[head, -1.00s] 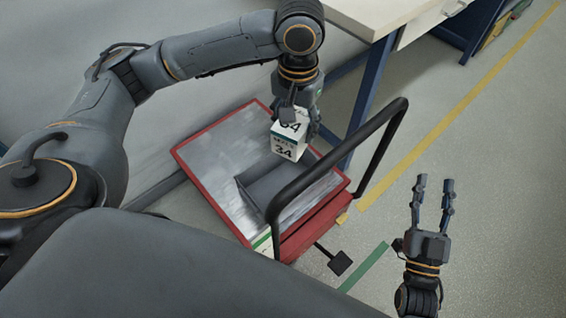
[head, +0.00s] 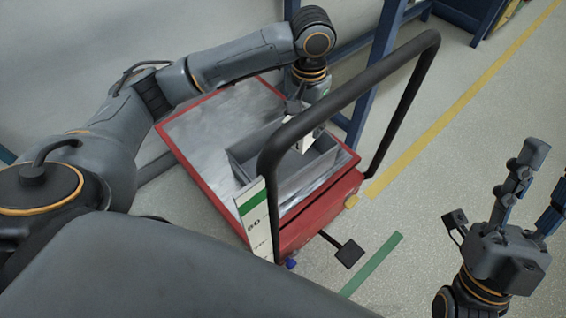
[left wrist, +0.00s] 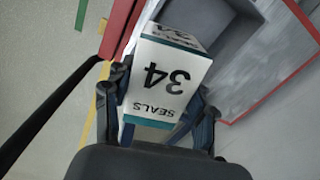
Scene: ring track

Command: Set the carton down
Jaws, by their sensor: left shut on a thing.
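A white carton with a teal edge, marked "34" and "SEALS", (left wrist: 165,82) fills the middle of the left wrist view. In the head view the carton (head: 307,142) is mostly hidden behind the cart's black handle. My left gripper (head: 298,110) is shut on it, with a finger on each side in the left wrist view. The carton is at the grey open bin (head: 315,172) on the red-rimmed cart (head: 200,125); whether it touches the bin's floor cannot be seen. My right gripper (head: 545,175) is open and empty, right of the cart.
The cart's black handle (head: 345,85) arches in front of the bin and my left gripper. A green and white label plate (head: 252,215) is at the cart's near corner. The cart bed left of the bin is bare. A yellow floor line (head: 440,110) runs at the right.

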